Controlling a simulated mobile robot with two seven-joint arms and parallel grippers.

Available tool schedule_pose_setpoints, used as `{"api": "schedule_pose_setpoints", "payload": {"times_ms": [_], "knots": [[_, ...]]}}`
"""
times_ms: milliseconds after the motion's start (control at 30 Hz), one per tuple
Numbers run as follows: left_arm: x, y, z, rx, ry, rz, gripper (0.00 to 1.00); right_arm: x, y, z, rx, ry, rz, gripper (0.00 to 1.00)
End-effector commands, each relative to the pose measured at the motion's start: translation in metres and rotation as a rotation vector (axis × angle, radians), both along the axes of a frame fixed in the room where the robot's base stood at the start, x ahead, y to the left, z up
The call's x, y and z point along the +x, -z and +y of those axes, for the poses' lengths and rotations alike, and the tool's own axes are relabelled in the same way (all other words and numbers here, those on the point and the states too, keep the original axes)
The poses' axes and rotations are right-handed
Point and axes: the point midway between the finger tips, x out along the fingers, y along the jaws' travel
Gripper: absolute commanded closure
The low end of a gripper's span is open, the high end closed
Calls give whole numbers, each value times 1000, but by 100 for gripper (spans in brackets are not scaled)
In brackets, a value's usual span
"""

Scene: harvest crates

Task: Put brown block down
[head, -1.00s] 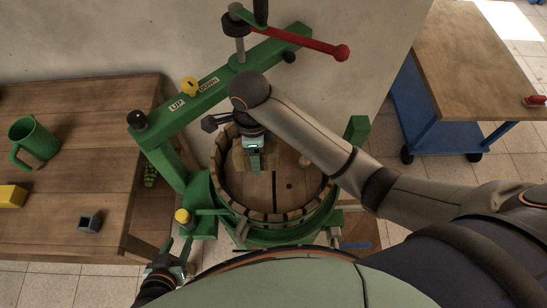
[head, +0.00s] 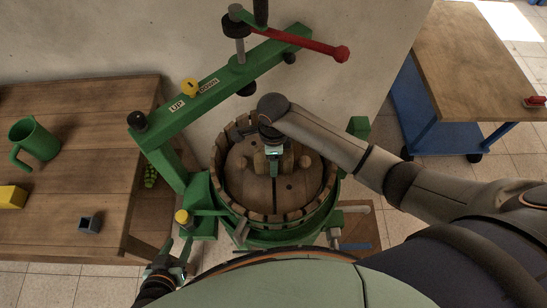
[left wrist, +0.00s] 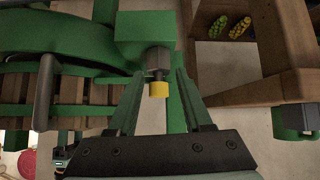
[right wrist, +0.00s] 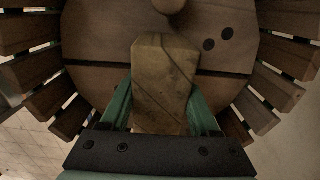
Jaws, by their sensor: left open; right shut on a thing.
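The brown block (right wrist: 165,75) is between the fingers of my right gripper (right wrist: 165,105), which is shut on it. In the head view, the right gripper (head: 273,160) is over the round wooden disc (head: 240,190) inside the press basket (head: 248,213). The brown block (head: 260,163) shows beside the fingers, near the disc's middle. I cannot tell whether it touches the disc. My left gripper (left wrist: 155,95) is open and empty. A yellow-tipped knob (left wrist: 160,90) shows between its fingers, apparently not gripped. In the head view, the left gripper (head: 180,272) is below the press's yellow knob (head: 183,217).
The green press beam (head: 225,85) with its screw and red handle (head: 315,43) stands behind the basket. Round wooden pegs stick up from the disc.

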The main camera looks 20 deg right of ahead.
Motion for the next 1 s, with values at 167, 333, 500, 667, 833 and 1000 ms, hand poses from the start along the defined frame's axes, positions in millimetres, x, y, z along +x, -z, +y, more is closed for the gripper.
{"api": "schedule_pose_setpoints", "payload": {"times_ms": [167,333,500,667,833,1000], "knots": [[0,0,0,0,0,0,50,0,4,0,0,1,0,100],[0,0,0,0,0,0,50,0,9,0,1,1,1,100],[0,0,0,0,0,0,50,0,10,0,0,0,0,21],[0,0,0,0,0,0,50,0,9,0,0,0,0,8],[0,0,0,0,0,-1,50,0,9,0,0,0,0,8],[0,0,0,0,0,-1,50,1,-1,-1,-2,-1,-4,8]]}}
